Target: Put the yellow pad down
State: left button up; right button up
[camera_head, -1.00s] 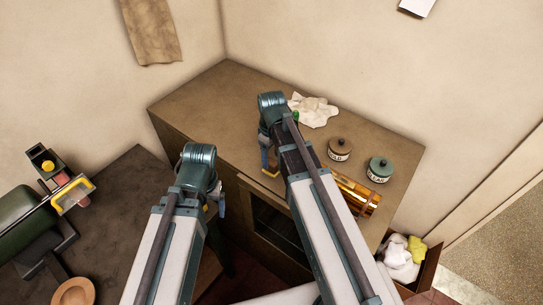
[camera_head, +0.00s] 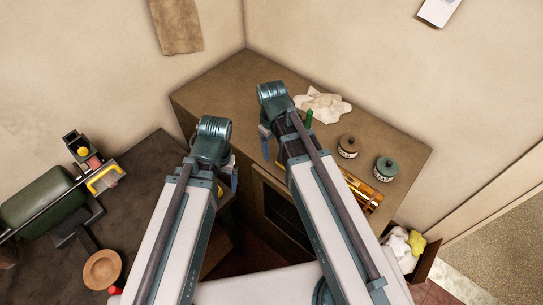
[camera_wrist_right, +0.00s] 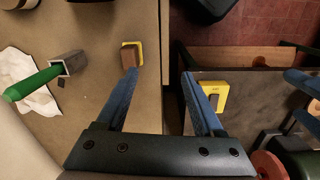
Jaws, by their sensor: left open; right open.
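In the right wrist view, a brown block edged by a yellow pad (camera_wrist_right: 140,55) sits on the tan cabinet top, just beyond the left fingertip. My right gripper (camera_wrist_right: 160,75) is open, with nothing between its blue fingers. In the head view it (camera_head: 272,147) hangs over the cabinet's near edge, with a sliver of yellow beside a fingertip.
The cabinet top (camera_head: 225,95) holds a white cloth (camera_head: 322,104), a green-handled tool (camera_wrist_right: 35,82), two lidded jars (camera_head: 385,168) and brass tubes (camera_head: 362,190). A dark bench (camera_head: 150,165) with a green machine (camera_head: 40,198) stands left. A rag bin (camera_head: 428,262) stands right.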

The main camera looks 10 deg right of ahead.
pick_arm(q)
jog(key=shift+s, duration=0.1)
pick_arm(e)
jog(key=s+a+m, duration=0.2)
jog(key=s+a, duration=0.3)
jog(key=s, duration=0.4)
jog(key=shift+s+a+m+h, duration=0.3)
jog(key=shift+s+a+h, duration=0.05)
jog(key=shift+a+h, duration=0.05)
pick_arm(q)
notch_tip(320, 180, down, 20)
jog(key=b, duration=2)
jog(key=shift+o, duration=0.9)
jog(key=shift+r, duration=0.25)
pick_arm(e)
notch_tip(320, 180, down, 19)
jog(key=shift+f, duration=0.15)
